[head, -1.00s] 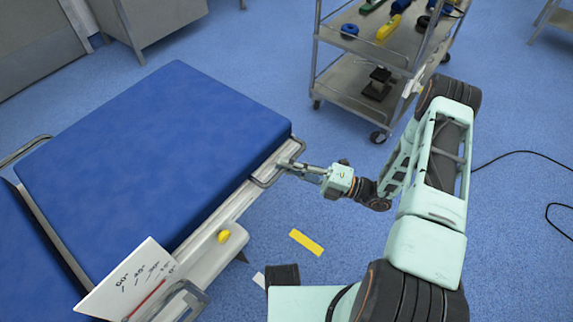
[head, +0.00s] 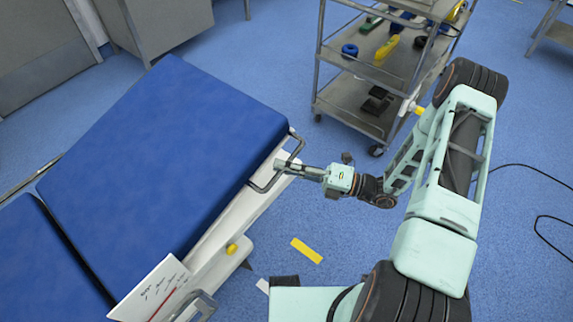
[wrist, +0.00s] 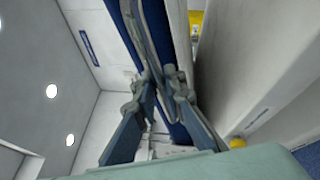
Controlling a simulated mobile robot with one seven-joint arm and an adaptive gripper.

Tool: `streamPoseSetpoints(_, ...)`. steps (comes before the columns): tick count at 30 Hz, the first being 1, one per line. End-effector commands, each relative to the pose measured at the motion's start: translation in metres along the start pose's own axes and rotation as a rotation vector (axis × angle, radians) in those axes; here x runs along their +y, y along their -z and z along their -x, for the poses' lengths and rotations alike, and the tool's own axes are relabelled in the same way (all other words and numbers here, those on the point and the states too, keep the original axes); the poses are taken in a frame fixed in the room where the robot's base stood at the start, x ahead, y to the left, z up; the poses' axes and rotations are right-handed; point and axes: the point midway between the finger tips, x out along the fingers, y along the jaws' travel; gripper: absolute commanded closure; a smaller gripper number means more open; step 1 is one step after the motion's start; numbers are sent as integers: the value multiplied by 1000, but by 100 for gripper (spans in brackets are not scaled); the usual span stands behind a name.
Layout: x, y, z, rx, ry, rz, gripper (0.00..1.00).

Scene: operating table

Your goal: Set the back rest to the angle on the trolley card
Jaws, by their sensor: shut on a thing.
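The back rest (head: 170,150) is a blue padded section on the left in the head view, with a metal side handle (head: 262,187) at its right edge. My gripper (head: 283,167) is shut on that handle. In the wrist view, my gripper's fingers (wrist: 160,88) close around the metal bar (wrist: 150,45). A white angle scale plate (head: 150,288) with dark markings and a red line stands at the table's near side; its figures are too small to read now. A small white piece on the trolley's near post (head: 407,106) may be the card; its writing is not readable.
The steel trolley (head: 345,105) stands at the back right with several coloured items on its shelves. A yellow knob (head: 232,249) sits on the table's side rail. A yellow floor strip (head: 307,251) lies on open floor. A black cable (head: 535,170) runs at the right.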

Motion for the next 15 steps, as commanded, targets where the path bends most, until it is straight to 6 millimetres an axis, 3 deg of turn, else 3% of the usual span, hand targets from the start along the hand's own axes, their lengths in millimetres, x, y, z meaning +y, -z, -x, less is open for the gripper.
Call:
streamPoseSetpoints(3, 13, -1, -2, 6, 5, 15, 100)
streamPoseSetpoints(15, 13, 0, -2, 9, 9, 23, 100)
